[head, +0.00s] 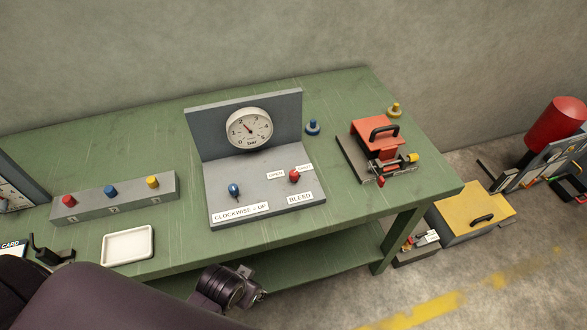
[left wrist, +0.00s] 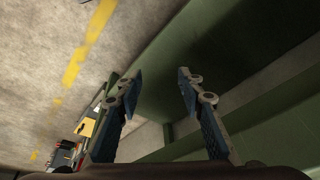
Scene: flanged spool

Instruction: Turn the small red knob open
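The small red knob (head: 294,176) stands on the base of a grey gauge panel (head: 235,182), between the OPEN and SHUT labels and above the BLEED label. The exact direction it points is too small to tell. My left gripper (head: 259,294) is in front of the table's front edge, below the panel and well apart from the knob. In the left wrist view its two fingers (left wrist: 157,80) are spread with nothing between them. My right gripper is not in view.
A round gauge (head: 249,129) is on the panel's back plate. A button box (head: 115,199) and white tray (head: 128,246) lie to the left. A red-lidded device with a black handle (head: 376,138) sits at right. A lower shelf (head: 300,257) is under the green table.

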